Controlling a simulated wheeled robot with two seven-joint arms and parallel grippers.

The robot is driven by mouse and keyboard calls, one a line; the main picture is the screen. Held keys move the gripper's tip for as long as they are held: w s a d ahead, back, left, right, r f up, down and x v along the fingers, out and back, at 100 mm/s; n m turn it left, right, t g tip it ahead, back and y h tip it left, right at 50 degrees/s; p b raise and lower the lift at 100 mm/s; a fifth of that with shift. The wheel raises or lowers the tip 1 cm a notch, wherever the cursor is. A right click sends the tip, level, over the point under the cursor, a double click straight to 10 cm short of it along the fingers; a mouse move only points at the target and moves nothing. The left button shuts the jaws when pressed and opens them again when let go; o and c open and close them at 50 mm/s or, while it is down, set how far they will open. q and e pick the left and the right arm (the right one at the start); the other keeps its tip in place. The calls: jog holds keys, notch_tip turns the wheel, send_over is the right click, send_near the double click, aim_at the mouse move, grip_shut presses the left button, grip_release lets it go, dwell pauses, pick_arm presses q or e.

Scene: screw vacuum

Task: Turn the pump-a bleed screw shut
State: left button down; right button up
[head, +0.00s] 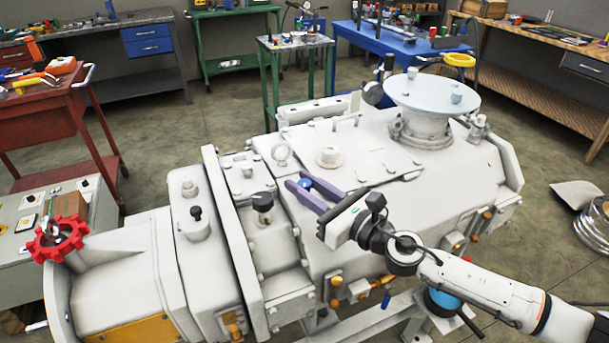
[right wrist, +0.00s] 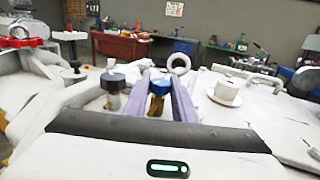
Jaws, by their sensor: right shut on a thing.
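A small screw with a blue knob (head: 306,183) stands on top of the big white pump housing (head: 375,165). In the right wrist view the blue knob (right wrist: 160,87) shows upright on a brass-coloured stem, between the two purple fingers. My right gripper (head: 297,179) reaches in from the right, and its fingers are shut on this screw. No readable label shows whether it is the pump-a one. A black-capped knob (head: 263,201) stands to its left, apart from the fingers, and also shows in the right wrist view (right wrist: 113,83). My left gripper is not in view.
A lifting ring (head: 281,154) and a round white cap (head: 328,157) rise close behind the fingers. Another black knob (head: 196,213) and a red handwheel (head: 58,238) stand further left. A wide round flange (head: 431,92) stands at the back right. Workbenches line the room.

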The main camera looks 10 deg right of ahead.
jog(key=m+h+p, duration=0.1)
jog(key=t+h+p, duration=0.1)
jog(key=m+h+p, duration=0.1)
jog(key=shift+a+r+m+t+h+p, duration=0.15)
jog(key=shift+r+m+t+h+p, duration=0.15)
jog(key=shift+t+p, duration=0.1)
jog(key=m+h, duration=0.1)
jog(key=h+p, duration=0.1)
jog(key=shift+f+m+t+h, duration=0.2)
jog(key=shift+m+t+h, duration=0.1)
jog(key=shift+m+h, duration=0.6)
jog(key=shift+h, duration=0.3)
jog(key=m+h, duration=0.2)
jog(key=h, duration=0.2)
jog(key=shift+f+m, duration=0.15)
jog(key=shift+m, duration=0.15)
jog(key=shift+m+h+b, duration=0.35)
jog(key=shift+m+h, duration=0.45)
jog(key=shift+h, duration=0.4)
jog(key=m+g+h+b, duration=0.1)
jog(key=m+h, duration=0.1)
jog(key=h, duration=0.1)
jog(key=shift+g, duration=0.4)
jog(key=shift+m+g+h+b, duration=0.3)
jog(key=shift+m+g+h, duration=0.25)
jog(key=shift+h, duration=0.25)
jog(key=shift+m+h, duration=0.25)
jog(key=shift+h, duration=0.05)
